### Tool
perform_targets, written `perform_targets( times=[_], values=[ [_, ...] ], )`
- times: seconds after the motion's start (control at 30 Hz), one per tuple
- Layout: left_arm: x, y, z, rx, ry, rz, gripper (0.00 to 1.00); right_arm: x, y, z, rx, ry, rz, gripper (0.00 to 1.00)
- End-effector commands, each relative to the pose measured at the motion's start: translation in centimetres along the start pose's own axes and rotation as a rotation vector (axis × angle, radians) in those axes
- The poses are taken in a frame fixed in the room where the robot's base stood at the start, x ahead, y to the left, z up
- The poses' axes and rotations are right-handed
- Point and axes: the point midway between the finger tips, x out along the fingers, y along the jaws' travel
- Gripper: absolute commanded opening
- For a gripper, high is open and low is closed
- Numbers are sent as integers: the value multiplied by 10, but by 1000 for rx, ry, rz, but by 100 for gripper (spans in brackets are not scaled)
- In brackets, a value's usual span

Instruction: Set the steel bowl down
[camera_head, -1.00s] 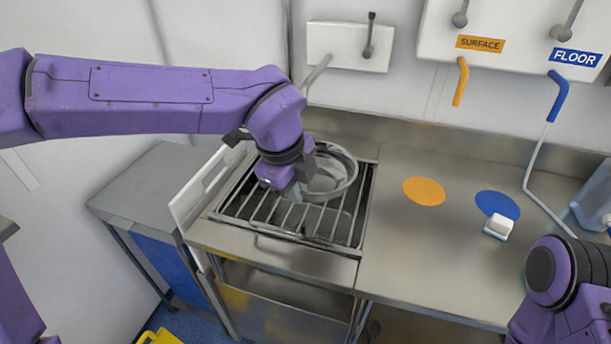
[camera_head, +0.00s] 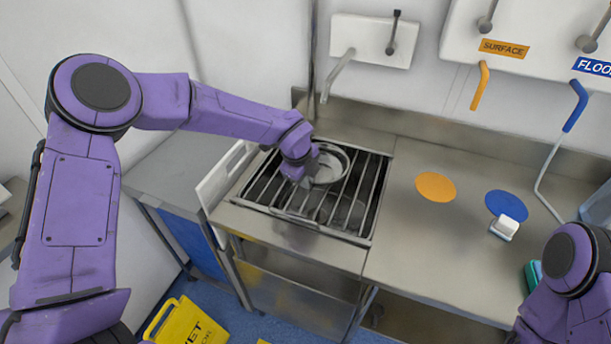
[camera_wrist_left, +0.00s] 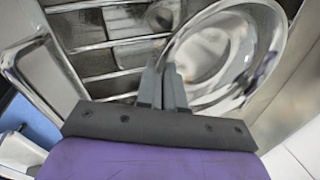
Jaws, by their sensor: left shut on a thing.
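The steel bowl (camera_head: 331,164) is at the back left of the slatted metal rack (camera_head: 356,196), below the wall tap. It also shows in the left wrist view (camera_wrist_left: 262,45), open side partly toward the camera. My left gripper (camera_head: 300,180) is at the bowl's left side. In the left wrist view its fingers (camera_wrist_left: 165,85) are closed together at the bowl's rim. Whether the bowl touches the rack bars is hard to tell. My right arm (camera_head: 570,275) shows at the lower right; its gripper is out of the frame.
A spout (camera_head: 337,78) hangs over the rack's back edge. An orange disc (camera_head: 436,186) and a blue disc (camera_head: 506,205) lie on the steel counter (camera_head: 420,255), with a white block (camera_head: 504,228) by the blue one. A yellow sign (camera_head: 190,322) is on the floor.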

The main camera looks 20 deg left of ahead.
Motion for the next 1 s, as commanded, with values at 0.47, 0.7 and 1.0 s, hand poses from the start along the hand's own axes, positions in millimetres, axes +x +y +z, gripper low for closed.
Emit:
perform_targets(
  times=[0.47, 0.7, 1.0],
  values=[
    [2, 0, 0, 0, 0, 0, 33, 3, 0, 1, 0, 0, 0, 32],
    [-5, -1, 0, 0, 0, -1, 33, -3, 0, -1, 0, 0, 0, 32],
    [-71, -1, 0, -1, 0, -7, 33, 14, -1, 6, 0, 0, 0, 32]
  ],
)
